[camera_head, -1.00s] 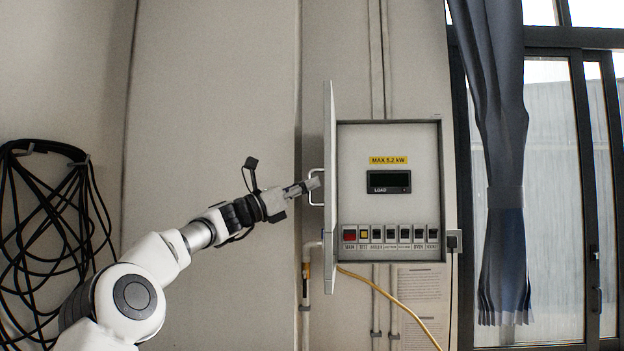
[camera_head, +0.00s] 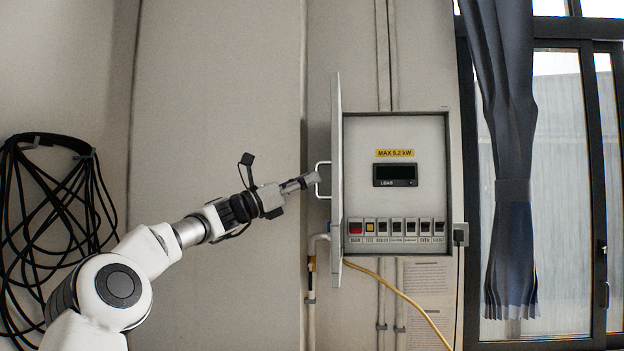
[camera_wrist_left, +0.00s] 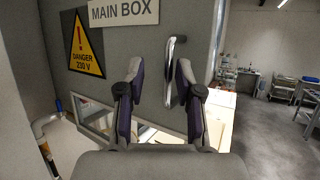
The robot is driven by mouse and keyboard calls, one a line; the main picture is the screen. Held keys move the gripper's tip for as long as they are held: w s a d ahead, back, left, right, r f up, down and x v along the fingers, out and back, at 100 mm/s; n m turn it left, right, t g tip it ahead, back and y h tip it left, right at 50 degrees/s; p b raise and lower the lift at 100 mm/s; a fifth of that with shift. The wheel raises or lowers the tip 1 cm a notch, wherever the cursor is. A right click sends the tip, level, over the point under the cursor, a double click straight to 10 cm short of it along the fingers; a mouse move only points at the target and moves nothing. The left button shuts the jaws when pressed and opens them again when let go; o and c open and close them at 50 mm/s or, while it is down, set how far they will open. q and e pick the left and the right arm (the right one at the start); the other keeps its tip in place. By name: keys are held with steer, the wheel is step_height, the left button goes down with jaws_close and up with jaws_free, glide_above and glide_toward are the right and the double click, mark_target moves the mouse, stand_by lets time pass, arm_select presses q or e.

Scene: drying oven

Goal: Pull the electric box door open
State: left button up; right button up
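The electric box (camera_head: 395,185) is on the wall, its front facing me. Its door (camera_head: 336,180) stands swung open at the box's left side, seen nearly edge-on. A silver bar handle (camera_head: 319,180) sticks out leftward from the door; it also shows in the left wrist view (camera_wrist_left: 171,72). My left gripper (camera_head: 313,180) is at the handle. In the wrist view its fingers (camera_wrist_left: 160,95) are apart, with the handle between their lines, closer to the right finger. I cannot tell whether a finger touches it. My right gripper is out of view.
A row of buttons (camera_head: 397,228) and a load display (camera_head: 395,175) are on the box panel. A yellow cable (camera_head: 400,293) hangs below. Black cables (camera_head: 50,230) hang at far left. A curtain (camera_head: 512,190) and glass doors are at right.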

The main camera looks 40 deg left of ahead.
arm_select(q)
steer(key=v, duration=0.5)
steer(key=shift+s+f, duration=0.15)
steer(key=shift+s, duration=0.05)
steer(key=shift+s, duration=0.1)
